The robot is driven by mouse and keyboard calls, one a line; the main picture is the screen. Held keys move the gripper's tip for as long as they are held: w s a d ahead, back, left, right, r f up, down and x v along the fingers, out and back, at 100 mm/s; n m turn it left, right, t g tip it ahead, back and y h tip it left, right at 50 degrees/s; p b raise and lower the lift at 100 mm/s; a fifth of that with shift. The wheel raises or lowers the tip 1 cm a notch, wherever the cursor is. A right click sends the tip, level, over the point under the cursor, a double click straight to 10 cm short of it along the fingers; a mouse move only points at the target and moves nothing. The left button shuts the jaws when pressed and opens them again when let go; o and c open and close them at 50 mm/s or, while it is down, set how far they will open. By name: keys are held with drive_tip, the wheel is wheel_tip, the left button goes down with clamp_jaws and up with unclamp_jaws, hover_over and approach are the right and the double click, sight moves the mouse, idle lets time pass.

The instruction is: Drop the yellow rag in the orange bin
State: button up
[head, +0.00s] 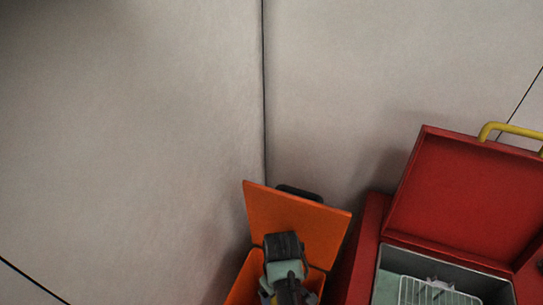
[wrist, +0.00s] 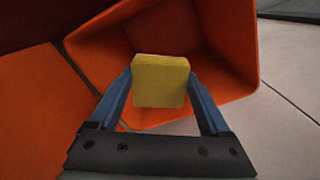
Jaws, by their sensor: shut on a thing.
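The yellow rag (wrist: 160,82) is a small folded block held between the blue fingers of my gripper (wrist: 160,92) in the wrist view. My gripper is shut on it. The orange bin (wrist: 225,45) lies behind and below the rag in the wrist view, with its mouth open. In the head view the orange bin (head: 246,284) stands at the bottom centre with its lid (head: 290,220) raised. My arm reaches over the bin there and hides much of its mouth.
A red box (head: 455,205) with its lid up and a yellow handle (head: 510,130) stands right of the bin. A wire rack (head: 430,293) lies inside it. Grey walls meet in a corner behind. Pale floor (wrist: 290,75) shows beside the bin.

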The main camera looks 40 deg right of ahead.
wheel_tip(320, 180, down, 4)
drive_tip(key=b, duration=0.3)
drive_tip(key=shift+b, duration=0.35)
drive_tip(key=o, duration=1)
wheel_tip(320, 180, up, 13)
drive_tip(key=shift+r+p, duration=0.1)
drive_tip(key=shift+p, duration=1.1)
